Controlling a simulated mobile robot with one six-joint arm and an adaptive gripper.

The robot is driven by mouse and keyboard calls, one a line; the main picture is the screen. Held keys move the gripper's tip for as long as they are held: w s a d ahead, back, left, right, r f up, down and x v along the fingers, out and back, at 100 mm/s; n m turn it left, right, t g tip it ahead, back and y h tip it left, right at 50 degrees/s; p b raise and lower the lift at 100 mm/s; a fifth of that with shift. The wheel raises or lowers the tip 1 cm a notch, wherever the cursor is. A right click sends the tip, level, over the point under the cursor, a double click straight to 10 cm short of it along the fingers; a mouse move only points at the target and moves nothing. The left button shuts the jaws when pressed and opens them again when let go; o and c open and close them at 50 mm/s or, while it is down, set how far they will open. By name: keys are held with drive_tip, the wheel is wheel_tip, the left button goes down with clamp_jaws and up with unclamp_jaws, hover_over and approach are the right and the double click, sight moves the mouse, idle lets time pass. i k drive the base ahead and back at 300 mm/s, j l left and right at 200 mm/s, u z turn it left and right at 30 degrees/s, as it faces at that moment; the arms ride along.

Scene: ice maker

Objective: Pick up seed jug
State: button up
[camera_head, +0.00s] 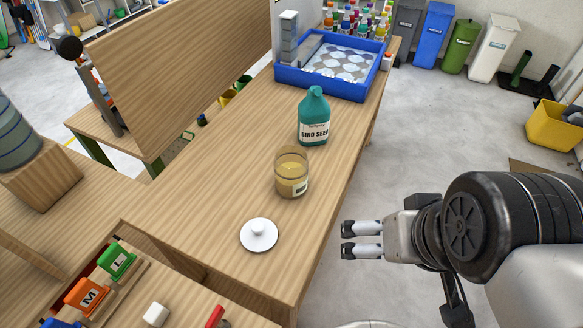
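The seed jug (314,118) is a teal-green bottle with a white label reading "BIRD SEED". It stands upright on the wooden counter (215,170), near its right edge. My gripper (345,240) is at the lower right, beyond the counter's right edge, pointing left. Its two fingers are apart with an empty gap between them. The gripper is well in front of the jug and does not touch it.
A glass jar (291,174) with tan contents stands just in front of the jug. A white lid with a knob (259,236) lies nearer. A blue tray (320,88) sits behind the jug. Coloured letter blocks (117,262) are at lower left.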

sight(315, 111)
drive_tip(key=u, duration=0.15)
drive_tip(key=i+l+u, duration=0.5)
drive_tip(key=u, duration=0.25)
drive_tip(key=i+l+u, duration=0.15)
drive_tip(key=l+u, duration=0.2)
drive_tip(key=i+l+u, duration=0.1)
drive_tip(key=l+u, duration=0.25)
drive_tip(key=i+l, duration=0.1)
drive_tip(key=l, duration=0.5)
drive_tip(key=i+l, duration=0.1)
drive_tip(key=l, duration=0.5)
